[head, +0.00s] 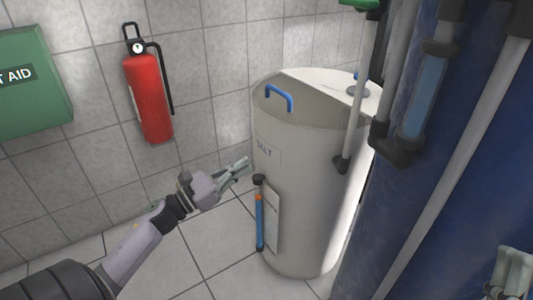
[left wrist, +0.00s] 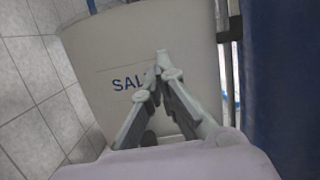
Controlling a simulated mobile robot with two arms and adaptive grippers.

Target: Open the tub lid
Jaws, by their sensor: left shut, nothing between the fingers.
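The tub (head: 300,190) is a tall beige cylinder on the floor, with the blue word SALT on its side; its wall fills much of the left wrist view (left wrist: 190,40). The front part of its top, the lid (head: 312,109), is greyish and carries a blue handle (head: 279,97); it appears level with the rim. My left gripper (head: 244,168) is shut and empty in front of the tub's left side, below the handle. Its fingertips meet in the left wrist view (left wrist: 160,68). Part of my right gripper (head: 513,272) shows at the bottom right; its fingers are unclear.
A blue level tube (head: 260,222) runs down the tub's side. Grey pipes (head: 357,90) and a large blue cylinder (head: 450,170) crowd the right. A red fire extinguisher (head: 148,95) and green first-aid box (head: 35,85) hang on the tiled wall. Floor left of the tub is clear.

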